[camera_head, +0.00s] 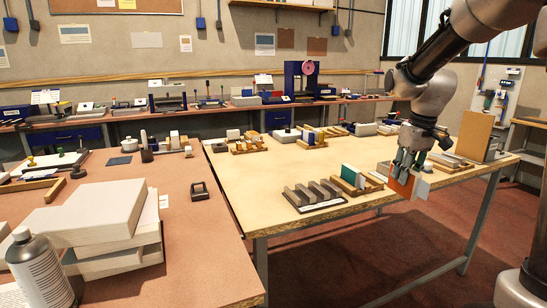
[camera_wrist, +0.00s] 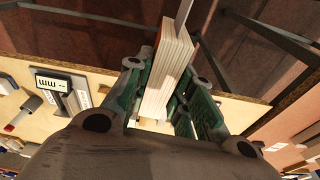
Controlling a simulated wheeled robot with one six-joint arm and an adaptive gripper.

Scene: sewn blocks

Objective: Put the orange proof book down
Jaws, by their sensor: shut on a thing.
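The orange proof book (camera_head: 402,184) is upright in my gripper (camera_head: 408,164), at the front edge of the pale wooden table (camera_head: 345,228) in the head view. In the wrist view, my gripper (camera_wrist: 168,75) is shut on the book (camera_wrist: 172,55), with a finger on each side. Its pale page block faces the camera, and a strip of orange cover shows at its left. Floor shows beyond the table edge around the book's far end. Whether the book touches the table cannot be told.
A grey slotted rack (camera_head: 315,196) and a wooden rack with a green and white book (camera_head: 351,175) stand left of my gripper. A white panel (camera_head: 422,188) shows beside the orange book. A tan upright board (camera_head: 476,135) stands at the right. The table's front left is clear.

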